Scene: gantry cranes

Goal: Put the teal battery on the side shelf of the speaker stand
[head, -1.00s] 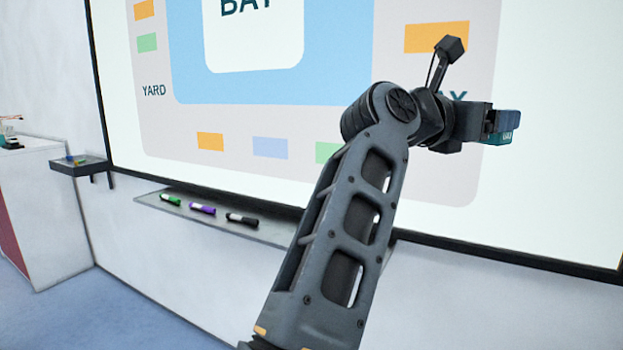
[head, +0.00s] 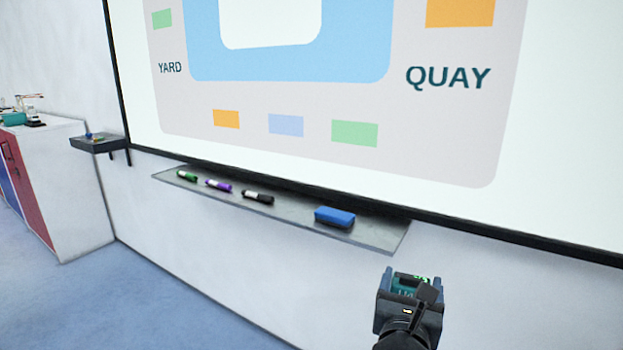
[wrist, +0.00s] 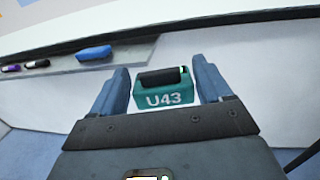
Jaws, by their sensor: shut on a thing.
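The teal battery (wrist: 163,97), marked U43 with a dark handle on top, is between the two fingers of my gripper (wrist: 163,90) in the wrist view. My gripper is shut on it. In the head view my gripper (head: 410,283) is at the lower right, in front of the white wall, and a little of the battery's teal (head: 404,293) shows between its fingers. No speaker stand that I can make out is in view.
A tray (head: 375,233) under the whiteboard (head: 440,150) holds several markers and a blue eraser (head: 334,216). A small dark wall shelf (head: 98,145) with small items is at the left. A white cabinet (head: 75,190) stands beyond it. Blue floor (head: 150,300) is clear at lower left.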

